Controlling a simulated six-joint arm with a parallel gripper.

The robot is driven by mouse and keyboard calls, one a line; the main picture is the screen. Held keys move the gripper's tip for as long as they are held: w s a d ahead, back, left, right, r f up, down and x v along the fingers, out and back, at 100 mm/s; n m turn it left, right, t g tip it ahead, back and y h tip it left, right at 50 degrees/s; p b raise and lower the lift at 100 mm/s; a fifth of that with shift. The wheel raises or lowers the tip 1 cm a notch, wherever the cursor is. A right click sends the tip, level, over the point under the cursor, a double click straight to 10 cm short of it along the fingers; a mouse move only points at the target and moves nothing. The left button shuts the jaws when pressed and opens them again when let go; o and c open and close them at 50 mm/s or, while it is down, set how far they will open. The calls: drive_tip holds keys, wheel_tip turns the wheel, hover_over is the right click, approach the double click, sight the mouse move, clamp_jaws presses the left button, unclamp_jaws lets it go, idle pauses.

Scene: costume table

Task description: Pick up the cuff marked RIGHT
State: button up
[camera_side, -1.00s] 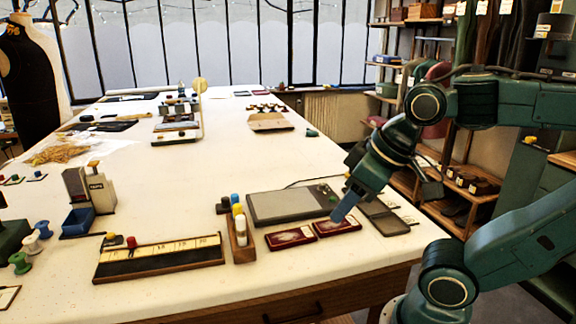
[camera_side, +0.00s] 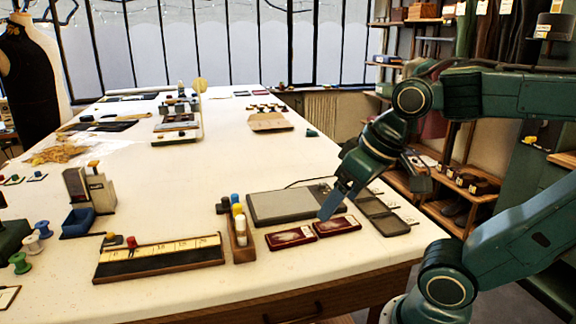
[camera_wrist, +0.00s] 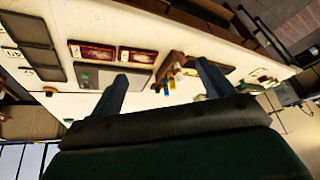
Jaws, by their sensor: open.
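Two flat dark red pieces with pale labels, likely the cuffs, lie side by side near the table's front edge. The left one (camera_side: 290,238) and the right one (camera_side: 338,226) also show in the wrist view, as one piece (camera_wrist: 138,56) and another (camera_wrist: 90,51). The lettering is too small to read, so I cannot tell which is marked RIGHT. My gripper (camera_side: 327,212) appears above the right piece and the edge of the grey slab. In the wrist view its two fingers (camera_wrist: 160,86) are apart with nothing between them.
The grey slab (camera_side: 275,208) lies just behind the red pieces. Dark pads (camera_side: 390,225) lie to their right. A wooden holder with bottles (camera_side: 241,242) stands close on the left, beside a long ruled tray (camera_side: 160,262).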

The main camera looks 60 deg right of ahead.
drive_tip(key=w+d+f+m+g, duration=0.1)
drive_tip(key=w+d+m+g, duration=0.2)
drive_tip(key=w+d+m, duration=0.55)
drive_tip(key=m+g, duration=0.2)
drive_tip(key=m, duration=1.4)
hover_over(337, 223)
drive_tip(key=f, duration=0.4)
drive_tip(key=shift+s+a+f, duration=0.1)
drive_tip(key=shift+a+f, duration=0.15)
drive_tip(key=shift+f, duration=0.1)
wheel_tip(337, 223, down, 8)
drive_tip(key=shift+f, duration=0.25)
drive_tip(key=shift+f, duration=0.1)
drive_tip(key=shift+d+f, duration=0.15)
drive_tip(key=shift+f, duration=2.35)
